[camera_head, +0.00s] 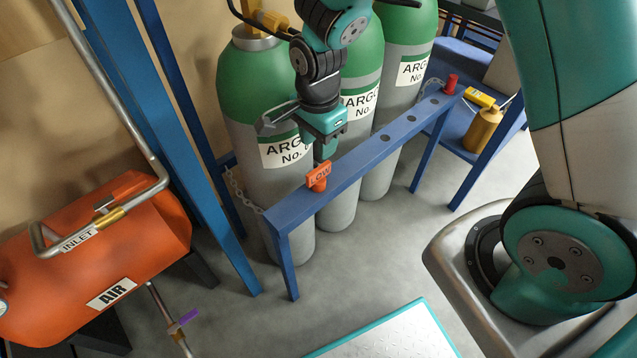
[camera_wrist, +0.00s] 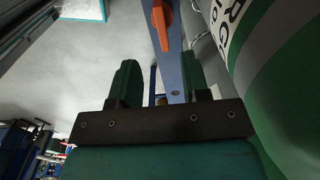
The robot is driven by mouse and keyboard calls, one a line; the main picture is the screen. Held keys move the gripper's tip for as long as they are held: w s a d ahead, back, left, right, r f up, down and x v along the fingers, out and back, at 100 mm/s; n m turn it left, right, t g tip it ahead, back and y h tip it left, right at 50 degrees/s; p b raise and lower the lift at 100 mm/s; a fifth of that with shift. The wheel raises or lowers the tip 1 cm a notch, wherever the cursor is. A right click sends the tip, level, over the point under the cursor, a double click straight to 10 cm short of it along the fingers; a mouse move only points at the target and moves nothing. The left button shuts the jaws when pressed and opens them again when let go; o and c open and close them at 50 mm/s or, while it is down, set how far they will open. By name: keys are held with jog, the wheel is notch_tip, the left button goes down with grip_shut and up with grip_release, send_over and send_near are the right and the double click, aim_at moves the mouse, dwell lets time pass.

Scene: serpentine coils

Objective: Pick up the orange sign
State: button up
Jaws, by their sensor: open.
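The orange sign (camera_head: 317,179), lettered "LOW", stands upright at the near left end of a blue rail (camera_head: 367,152). In the wrist view the orange sign (camera_wrist: 162,24) shows at the top, beyond the fingertips and roughly in line with the gap between them. My gripper (camera_head: 316,146) is open and empty, just above and behind the sign in the head view, apart from it. In the wrist view both green fingers of my gripper (camera_wrist: 158,75) stand apart, with the rail (camera_wrist: 173,70) showing between them.
Several grey-and-green argon cylinders (camera_head: 262,180) stand close behind the rail. An orange air tank (camera_head: 100,265) is at left.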

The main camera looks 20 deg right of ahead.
aim_at(318, 169)
notch_tip(318, 169, down, 10)
jog(key=shift+w+d+b, duration=0.1)
jog(key=shift+w+b, duration=0.05)
jog(key=shift+b, duration=0.65)
grip_shut()
